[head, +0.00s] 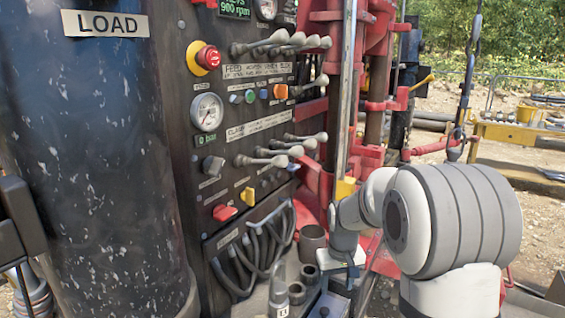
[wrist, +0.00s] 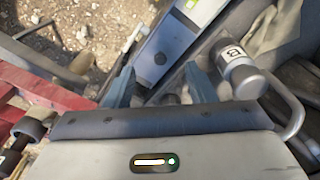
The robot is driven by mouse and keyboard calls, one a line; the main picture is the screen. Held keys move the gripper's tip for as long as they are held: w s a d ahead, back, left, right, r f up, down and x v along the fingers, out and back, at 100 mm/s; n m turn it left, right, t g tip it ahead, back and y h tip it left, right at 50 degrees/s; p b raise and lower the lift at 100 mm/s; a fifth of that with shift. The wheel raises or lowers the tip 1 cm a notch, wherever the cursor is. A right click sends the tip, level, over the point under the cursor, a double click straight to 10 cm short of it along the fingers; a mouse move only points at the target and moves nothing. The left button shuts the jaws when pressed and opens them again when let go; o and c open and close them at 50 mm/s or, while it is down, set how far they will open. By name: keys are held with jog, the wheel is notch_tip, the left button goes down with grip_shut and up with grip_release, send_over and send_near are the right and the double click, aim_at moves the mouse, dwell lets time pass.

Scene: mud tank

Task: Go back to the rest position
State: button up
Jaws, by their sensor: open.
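My gripper (wrist: 160,86) is open in the wrist view, with its two blue-grey fingers apart and nothing held between them. Beyond the fingers lies a flat grey metal piece (wrist: 172,50) with a green level vial near the top edge; I cannot tell how far below it is. In the head view my arm reaches in from the right, and its end hangs low beside the control panel (head: 180,150). The fingertips are not clear in that view.
The panel's levers (head: 270,157) stick out close to my arm. A black cylinder marked LOAD (head: 90,170) stands at left. A red frame (head: 325,130) rises behind. A cylinder marked B (wrist: 238,60) is right of the fingers. A yellow bench (head: 510,133) stands far right on gravel.

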jog(key=s+r+m+t, duration=0.1)
jog(key=s+r, duration=0.3)
jog(key=s, duration=0.8)
jog(key=s+d+r, duration=0.1)
jog(key=s+r, duration=0.2)
jog(key=s, duration=1)
jog(key=shift+r+m+t, duration=0.4)
